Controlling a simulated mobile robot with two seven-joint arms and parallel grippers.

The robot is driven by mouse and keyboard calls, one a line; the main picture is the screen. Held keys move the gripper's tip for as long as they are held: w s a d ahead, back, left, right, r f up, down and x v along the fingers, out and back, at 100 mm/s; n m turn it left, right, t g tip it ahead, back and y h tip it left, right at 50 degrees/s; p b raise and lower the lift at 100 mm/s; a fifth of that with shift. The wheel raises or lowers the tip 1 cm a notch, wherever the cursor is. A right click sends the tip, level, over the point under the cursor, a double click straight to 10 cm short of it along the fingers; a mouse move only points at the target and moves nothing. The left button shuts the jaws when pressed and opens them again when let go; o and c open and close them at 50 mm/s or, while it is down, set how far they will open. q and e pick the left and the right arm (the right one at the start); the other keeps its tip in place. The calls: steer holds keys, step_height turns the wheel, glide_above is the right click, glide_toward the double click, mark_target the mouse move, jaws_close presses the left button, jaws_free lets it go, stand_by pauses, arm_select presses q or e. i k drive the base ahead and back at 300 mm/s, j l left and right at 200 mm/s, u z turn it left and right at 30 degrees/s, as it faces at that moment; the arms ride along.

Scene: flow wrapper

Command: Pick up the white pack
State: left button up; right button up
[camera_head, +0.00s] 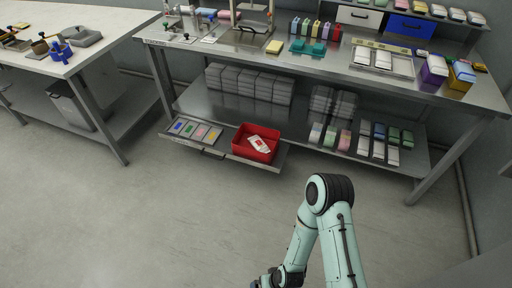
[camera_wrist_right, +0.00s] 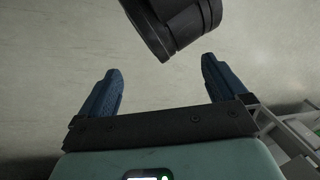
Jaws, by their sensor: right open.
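Several packs could be the white pack. A white pack with red marks (camera_head: 260,144) lies in a red bin (camera_head: 240,151) on the pulled-out lower shelf. White packs (camera_head: 363,56) also lie in a tray on the bench top, and more white packs (camera_head: 364,146) stand in rows on the lower shelf at right. My right gripper is open and empty in the right wrist view (camera_wrist_right: 160,66), with its blue fingers apart over grey floor. In the head view my right arm reaches to the bottom edge, well in front of the bench. My left gripper is not in view.
A steel bench (camera_head: 330,62) spans the back, with colored boxes, a blue drawer (camera_head: 411,26) and a yellow-purple box pair at right. A card tray (camera_head: 194,131) sits left of the red bin. A white table (camera_head: 85,51) stands at left. The floor in front is clear.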

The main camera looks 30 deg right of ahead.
mark_target(437, 65)
steer(key=z, duration=2.3)
